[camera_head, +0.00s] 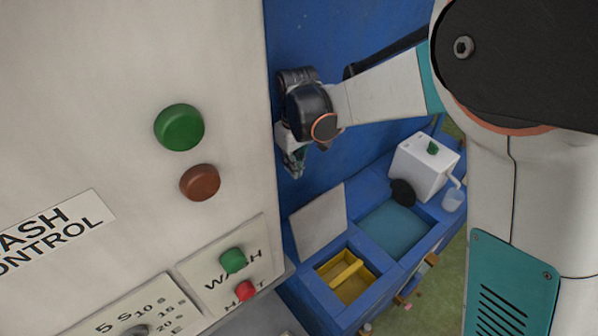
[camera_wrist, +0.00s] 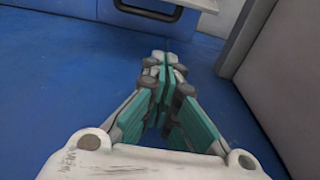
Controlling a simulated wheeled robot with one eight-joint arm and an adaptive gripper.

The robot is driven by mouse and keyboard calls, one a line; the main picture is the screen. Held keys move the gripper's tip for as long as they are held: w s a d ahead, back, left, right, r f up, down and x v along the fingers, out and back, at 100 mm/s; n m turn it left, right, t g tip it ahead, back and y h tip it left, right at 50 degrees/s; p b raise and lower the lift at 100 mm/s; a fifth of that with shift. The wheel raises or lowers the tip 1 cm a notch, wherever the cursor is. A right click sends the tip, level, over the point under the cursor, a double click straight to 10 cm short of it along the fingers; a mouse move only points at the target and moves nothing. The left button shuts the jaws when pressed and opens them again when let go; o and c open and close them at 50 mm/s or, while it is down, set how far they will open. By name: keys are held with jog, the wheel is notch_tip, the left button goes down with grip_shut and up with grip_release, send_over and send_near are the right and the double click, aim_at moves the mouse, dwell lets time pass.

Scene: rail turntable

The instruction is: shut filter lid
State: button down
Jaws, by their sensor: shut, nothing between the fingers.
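The filter lid, a flat pale grey panel (camera_head: 319,222), stands raised beside the blue-framed compartment (camera_head: 322,284) in the head view. Inside that opening a yellow filter tray (camera_head: 350,285) with a crossbar is uncovered. My gripper (camera_head: 294,170) hangs above the lid, close to the blue wall and the white cabinet's edge, apart from the lid. In the wrist view the teal-padded fingers (camera_wrist: 161,65) are together with nothing between them. A pale edge with a dark handle (camera_wrist: 148,10) shows at the top there; I cannot tell whether it is the lid.
The white control cabinet (camera_head: 110,130) with green and red buttons fills the left. A blue basin (camera_head: 395,230) and a white box (camera_head: 425,162) with a green knob are to the right. The blue wall (camera_head: 370,110) stands behind my arm.

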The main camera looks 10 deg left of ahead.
jog(key=b, duration=0.2)
send_over(301, 206)
jog(key=w+a, duration=0.3)
notch_tip(301, 206, down, 9)
jog(key=shift+s+d+r, duration=0.2)
jog(key=shift+s+d, duration=0.6)
jog(key=shift+s+d+r, duration=0.2)
jog(key=shift+s+d, duration=0.55)
jog(key=shift+d, duration=0.1)
